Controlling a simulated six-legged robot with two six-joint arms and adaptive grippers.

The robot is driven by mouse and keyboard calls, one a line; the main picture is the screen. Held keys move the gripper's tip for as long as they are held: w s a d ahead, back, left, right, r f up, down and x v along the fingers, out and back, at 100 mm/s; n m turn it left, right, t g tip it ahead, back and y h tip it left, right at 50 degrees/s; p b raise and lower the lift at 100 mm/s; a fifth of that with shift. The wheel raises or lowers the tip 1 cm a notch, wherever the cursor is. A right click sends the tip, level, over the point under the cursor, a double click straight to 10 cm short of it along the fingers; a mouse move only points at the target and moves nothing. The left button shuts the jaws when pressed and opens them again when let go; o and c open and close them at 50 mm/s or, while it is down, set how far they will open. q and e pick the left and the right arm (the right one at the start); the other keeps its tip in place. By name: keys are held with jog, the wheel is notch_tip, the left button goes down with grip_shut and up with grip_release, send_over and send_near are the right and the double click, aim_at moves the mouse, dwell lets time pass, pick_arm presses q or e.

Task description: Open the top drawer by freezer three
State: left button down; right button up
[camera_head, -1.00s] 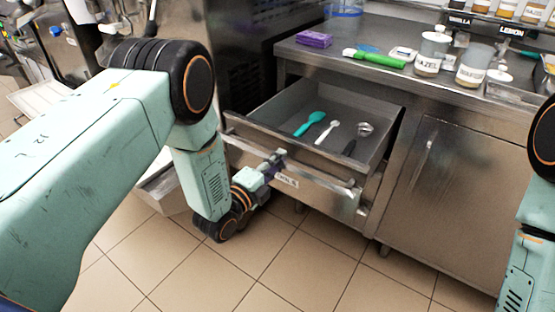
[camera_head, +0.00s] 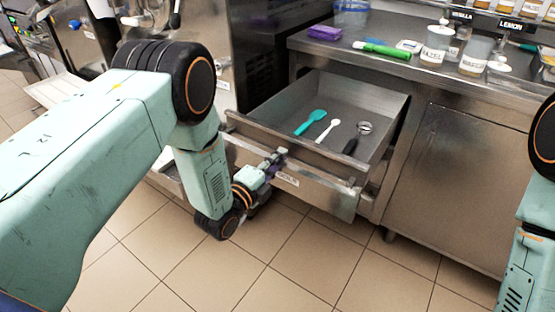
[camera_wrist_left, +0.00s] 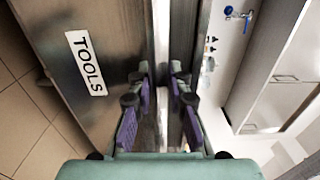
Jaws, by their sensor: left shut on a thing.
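The top drawer (camera_head: 270,104) stands well open below the steel counter. Its front (camera_head: 318,190) carries a TOOLS label, which also shows in the left wrist view (camera_wrist_left: 86,63). My left gripper (camera_head: 274,160) is at the drawer front, left of the label, shut on the drawer's bar handle (camera_head: 325,176). In the left wrist view its purple-padded fingers (camera_wrist_left: 160,75) sit either side of the metal bar. Inside the drawer lie a teal spatula (camera_head: 310,122), a white spoon (camera_head: 328,130) and a black-handled metal scoop (camera_head: 364,128). My right gripper is out of view.
The counter (camera_head: 400,75) holds a purple block (camera_head: 325,33), a green-handled tool (camera_head: 387,50) and labelled jars (camera_head: 436,46). A closed cabinet door (camera_head: 455,185) is right of the drawer. A steel machine (camera_head: 275,55) stands left. Tiled floor (camera_head: 300,260) in front is clear.

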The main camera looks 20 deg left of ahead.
pick_arm(q)
jog(key=shift+s+a, duration=0.1)
jog(key=shift+s, duration=0.05)
dwell(0.4)
jog(key=c, duration=1.2)
grip_release()
jog(key=v, duration=1.2)
